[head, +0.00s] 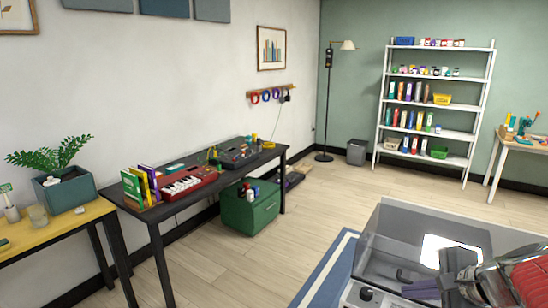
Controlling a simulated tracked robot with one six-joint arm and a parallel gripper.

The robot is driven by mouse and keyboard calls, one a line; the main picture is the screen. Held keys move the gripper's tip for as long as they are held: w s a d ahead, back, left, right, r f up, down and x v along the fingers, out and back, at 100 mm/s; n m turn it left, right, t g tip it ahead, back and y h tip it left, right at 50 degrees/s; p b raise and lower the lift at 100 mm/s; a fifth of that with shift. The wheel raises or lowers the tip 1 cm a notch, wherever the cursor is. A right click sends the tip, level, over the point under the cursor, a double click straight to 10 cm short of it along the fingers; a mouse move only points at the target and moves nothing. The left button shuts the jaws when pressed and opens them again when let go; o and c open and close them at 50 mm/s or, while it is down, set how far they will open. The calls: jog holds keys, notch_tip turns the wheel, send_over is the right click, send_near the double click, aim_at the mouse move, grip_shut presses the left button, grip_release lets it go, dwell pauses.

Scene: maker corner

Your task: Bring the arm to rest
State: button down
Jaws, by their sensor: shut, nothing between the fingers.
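Part of my arm (486,280) shows at the lower right corner, cut off by the picture edge. My gripper (416,286) appears as dark grey-purple fingers low over my own grey body, just left of the arm link. It is shut and holds nothing. The shape of the fingers is partly hidden by the arm and the bottom edge.
A white shelf (432,104) stands at the back right, beside another table (521,144). The wooden floor (318,205) between is clear.

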jog(key=s+a+n+g+h, duration=0.1)
jog(key=s+a+n, duration=0.4)
jog(key=n, duration=0.5)
jog(key=s+a+f+n+g+h, duration=0.1)
jog(key=s+a+n, duration=0.5)
jog(key=a+n, duration=0.3)
jog(key=shift+s+a+f+n+h, duration=0.2)
jog(key=shift+a+n+h, duration=0.15)
jog(key=shift+a, duration=0.25)
